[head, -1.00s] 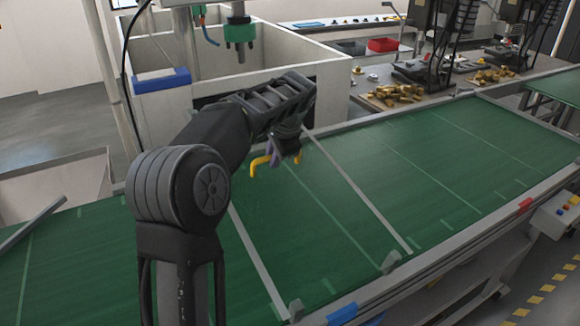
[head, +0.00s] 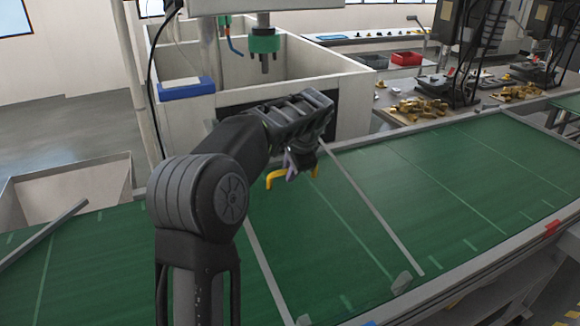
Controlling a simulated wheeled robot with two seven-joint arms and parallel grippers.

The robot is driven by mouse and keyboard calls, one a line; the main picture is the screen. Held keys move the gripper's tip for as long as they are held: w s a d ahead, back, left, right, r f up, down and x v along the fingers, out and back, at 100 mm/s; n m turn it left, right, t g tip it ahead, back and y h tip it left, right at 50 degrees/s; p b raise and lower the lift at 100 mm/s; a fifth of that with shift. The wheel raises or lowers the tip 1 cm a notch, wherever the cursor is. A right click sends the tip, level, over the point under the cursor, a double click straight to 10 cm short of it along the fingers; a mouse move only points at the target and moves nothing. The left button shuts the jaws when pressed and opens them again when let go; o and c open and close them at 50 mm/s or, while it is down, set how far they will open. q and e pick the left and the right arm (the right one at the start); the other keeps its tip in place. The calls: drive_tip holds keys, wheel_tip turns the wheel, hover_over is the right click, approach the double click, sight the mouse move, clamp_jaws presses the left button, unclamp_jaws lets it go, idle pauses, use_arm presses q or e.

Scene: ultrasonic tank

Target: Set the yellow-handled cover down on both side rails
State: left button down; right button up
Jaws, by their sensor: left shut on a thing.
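My left gripper (head: 292,170) is shut on the yellow handle (head: 279,177) over the green conveyor belt (head: 470,165). The handle shows as a bent yellow bar, partly hidden by the gripper and my arm. Two grey strips (head: 372,210) cross the belt on either side of the handle. They may be the cover's edges, but I cannot tell its outline or whether it touches the rails. The near side rail (head: 490,262) and the far side rail (head: 408,129) run along the belt. My right gripper is not in view.
A white-walled tank (head: 355,98) with a blue block (head: 187,88) on its wall stands behind the belt. A hopper (head: 75,185) is at left. Brass parts (head: 415,108) and a red bin (head: 406,59) are at back right. The belt's right part is clear.

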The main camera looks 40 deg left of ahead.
sight(291, 188)
use_arm(q)
drive_tip(key=shift+f+b, duration=2)
drive_tip(key=shift+f, duration=0.4)
drive_tip(key=shift+s+d+b, duration=0.25)
drive_tip(key=shift+d+b, duration=0.05)
drive_tip(key=shift+d, duration=0.15)
drive_tip(key=shift+f+b, duration=0.8)
drive_tip(key=shift+f, duration=0.65)
idle(0.7)
